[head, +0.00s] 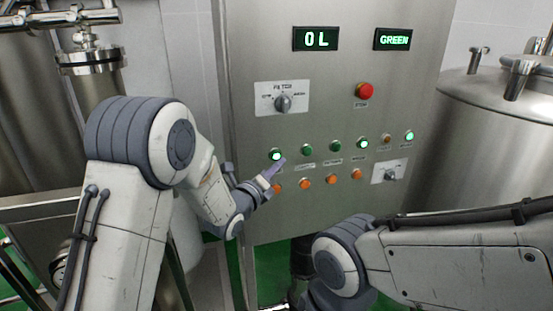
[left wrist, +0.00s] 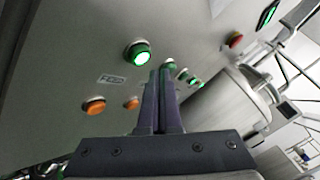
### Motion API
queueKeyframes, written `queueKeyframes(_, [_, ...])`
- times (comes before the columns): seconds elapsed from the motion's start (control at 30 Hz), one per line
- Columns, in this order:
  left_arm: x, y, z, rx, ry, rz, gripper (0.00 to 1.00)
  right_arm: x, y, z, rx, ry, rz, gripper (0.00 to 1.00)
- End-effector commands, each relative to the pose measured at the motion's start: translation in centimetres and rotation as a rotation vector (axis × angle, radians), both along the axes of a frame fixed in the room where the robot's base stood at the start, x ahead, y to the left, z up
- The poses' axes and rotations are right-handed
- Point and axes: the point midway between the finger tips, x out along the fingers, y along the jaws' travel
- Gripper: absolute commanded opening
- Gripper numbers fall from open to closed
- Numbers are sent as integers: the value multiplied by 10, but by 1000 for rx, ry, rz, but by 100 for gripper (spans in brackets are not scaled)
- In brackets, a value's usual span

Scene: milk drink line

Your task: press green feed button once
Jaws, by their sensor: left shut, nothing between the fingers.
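The green feed button (head: 276,155) is lit, at the left end of the row of green buttons on the steel panel. It also shows lit in the left wrist view (left wrist: 137,53), above a label that appears to read FEED (left wrist: 111,80). My left gripper (head: 279,163) is shut and empty, with its tips just below and right of the feed button in the head view. In the left wrist view the closed fingers (left wrist: 166,72) point toward the panel, to the right of the button. Whether the tips touch the panel cannot be told. My right gripper is not in view.
Several orange buttons (head: 304,182) sit below the green row. A red stop button (head: 365,90), a selector knob (head: 283,103) and another knob (head: 390,174) are on the panel. Displays read 0 L (head: 316,39) and GREEN (head: 393,39). A steel tank (head: 490,135) stands right.

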Motion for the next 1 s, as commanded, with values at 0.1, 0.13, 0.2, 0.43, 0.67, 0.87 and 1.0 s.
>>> queueKeyframes(0.1, [-13,-5,-3,0,0,-3,0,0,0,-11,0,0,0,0])
queueKeyframes(0.13, [-16,-6,-3,0,0,-3,0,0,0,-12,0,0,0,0])
queueKeyframes(0.2, [-22,-8,-3,1,-1,-2,0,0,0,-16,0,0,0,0])
queueKeyframes(0.43, [-37,-12,-1,0,-2,-1,0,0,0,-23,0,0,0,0])
queueKeyframes(0.67, [-38,-12,-1,1,0,-1,0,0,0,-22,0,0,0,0])
queueKeyframes(0.87, [-38,-12,-1,1,0,-1,0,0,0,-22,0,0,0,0])
queueKeyframes(1.0, [-38,-12,-1,1,0,-1,0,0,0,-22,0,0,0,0])
